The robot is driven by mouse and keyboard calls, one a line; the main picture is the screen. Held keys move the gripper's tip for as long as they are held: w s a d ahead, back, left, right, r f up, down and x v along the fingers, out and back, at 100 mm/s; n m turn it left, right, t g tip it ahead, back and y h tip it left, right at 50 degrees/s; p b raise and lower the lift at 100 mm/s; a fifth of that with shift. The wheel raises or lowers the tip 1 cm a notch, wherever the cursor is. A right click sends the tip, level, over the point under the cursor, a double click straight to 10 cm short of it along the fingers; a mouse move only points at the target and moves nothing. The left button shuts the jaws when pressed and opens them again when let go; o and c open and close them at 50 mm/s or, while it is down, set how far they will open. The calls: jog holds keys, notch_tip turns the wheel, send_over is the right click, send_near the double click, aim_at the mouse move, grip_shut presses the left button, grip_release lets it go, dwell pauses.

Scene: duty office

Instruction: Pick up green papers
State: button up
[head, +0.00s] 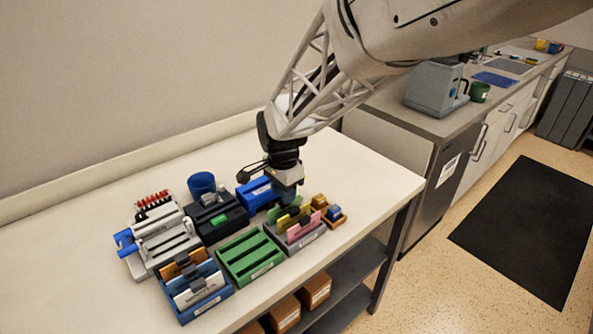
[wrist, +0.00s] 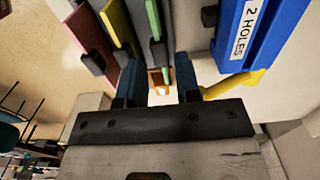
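The green papers (head: 278,214) stand upright at the back of a grey slotted holder (head: 307,241), beside yellow and pink sheets. My gripper (head: 289,196) is just above the back of this holder in the head view. In the wrist view my gripper (wrist: 159,75) has its two fingers apart with nothing held between them.
A blue two-hole punch (wrist: 243,50) is close on the right in the wrist view. An empty green slotted holder (head: 250,258), a blue holder with papers (head: 205,307), a black box (head: 215,226) and a blue cup (head: 201,184) crowd the table. Bare tabletop (head: 365,184) lies right.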

aim_at(285, 212)
jog(key=shift+f, duration=0.1)
jog(key=shift+f, duration=2.55)
grip_shut()
